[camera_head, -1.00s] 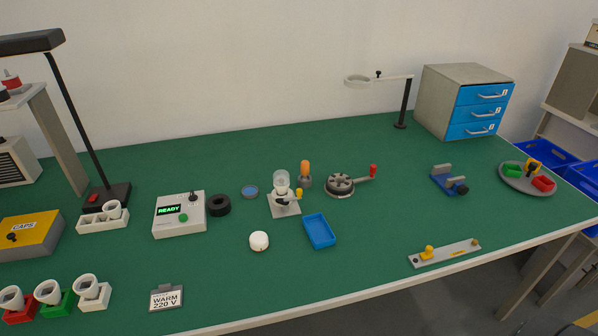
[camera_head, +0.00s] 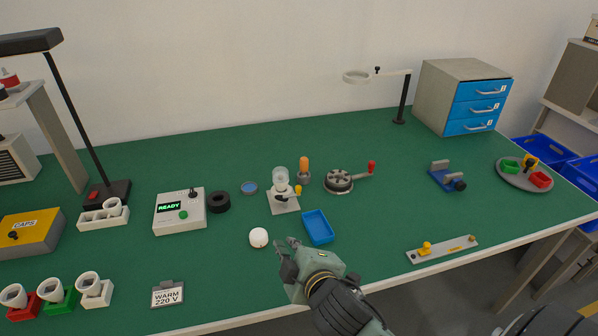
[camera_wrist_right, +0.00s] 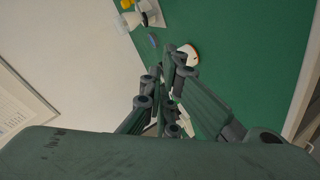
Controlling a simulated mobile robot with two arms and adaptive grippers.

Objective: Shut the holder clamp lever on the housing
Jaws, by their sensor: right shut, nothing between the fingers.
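The holder housing (camera_head: 284,205) is a light plate on the green table with a clear glass bulb (camera_head: 280,175) upright in it. The clamp lever, with a yellow tip (camera_head: 298,189), stands on the right side of the housing; its exact angle is too small to tell. The yellow tip also shows at the top edge of the right wrist view (camera_wrist_right: 126,4), beside the housing (camera_wrist_right: 150,14). My right gripper (camera_head: 287,243) is shut and empty, over the table's front part, in front of the housing and apart from it. My left gripper is not in view.
A white round cap (camera_head: 259,238) lies just left of my right gripper. A blue tray (camera_head: 318,227) lies behind and right of it. An orange-topped piece (camera_head: 304,167) and a round fixture with a red-knobbed crank (camera_head: 339,182) stand right of the housing. A control box (camera_head: 180,212) stands left.

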